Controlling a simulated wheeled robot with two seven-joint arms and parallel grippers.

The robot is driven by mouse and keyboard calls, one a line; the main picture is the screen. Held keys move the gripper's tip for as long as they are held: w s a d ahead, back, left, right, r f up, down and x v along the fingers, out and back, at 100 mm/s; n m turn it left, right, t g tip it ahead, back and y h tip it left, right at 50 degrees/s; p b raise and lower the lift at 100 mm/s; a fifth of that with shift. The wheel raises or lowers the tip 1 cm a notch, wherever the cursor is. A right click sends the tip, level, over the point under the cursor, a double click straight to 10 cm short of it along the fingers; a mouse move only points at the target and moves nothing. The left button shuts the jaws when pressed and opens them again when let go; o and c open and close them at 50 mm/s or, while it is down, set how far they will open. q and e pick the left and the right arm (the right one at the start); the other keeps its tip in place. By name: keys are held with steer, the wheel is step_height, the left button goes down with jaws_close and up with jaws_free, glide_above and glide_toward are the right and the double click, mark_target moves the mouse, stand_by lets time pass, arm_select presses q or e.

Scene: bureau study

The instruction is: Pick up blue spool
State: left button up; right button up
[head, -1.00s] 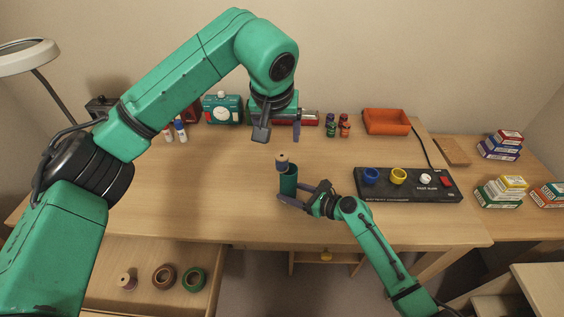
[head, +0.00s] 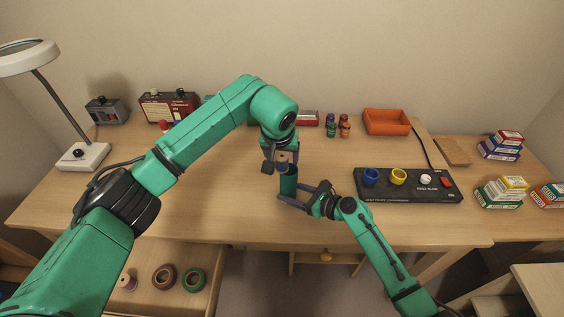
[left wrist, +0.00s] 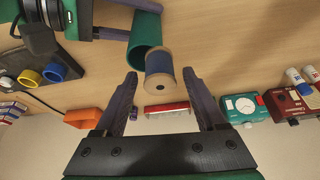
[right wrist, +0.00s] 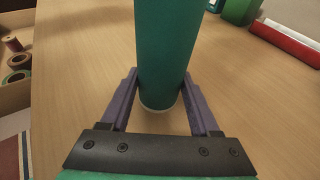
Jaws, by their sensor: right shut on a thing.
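The blue spool (left wrist: 160,68), wooden-ended with blue thread, is at the mouth of a dark green tube (left wrist: 146,27); whether it sits inside the rim or on it I cannot tell. In the head view the spool (head: 283,157) is partly hidden by my left gripper. My left gripper (left wrist: 163,88) is open, its fingers on either side of the spool's near end, with gaps showing. My right gripper (right wrist: 162,98) is shut on the green tube (right wrist: 164,45), holding it upright over the desk.
A black panel (head: 408,197) with blue, yellow and white rings stands right of the tube. An orange tray (head: 387,122) and small bottles are behind. An open drawer (head: 225,291) at the front holds tape rolls (head: 195,279) and another spool (head: 127,282). The desk's left middle is clear.

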mark_target(283, 153)
arm_select(q)
jaws_close()
step_height(283, 153, up, 10)
steer(key=shift+r, duration=0.1)
steer(key=shift+f, duration=3.4)
steer(key=shift+o, duration=1.4)
jaws_free()
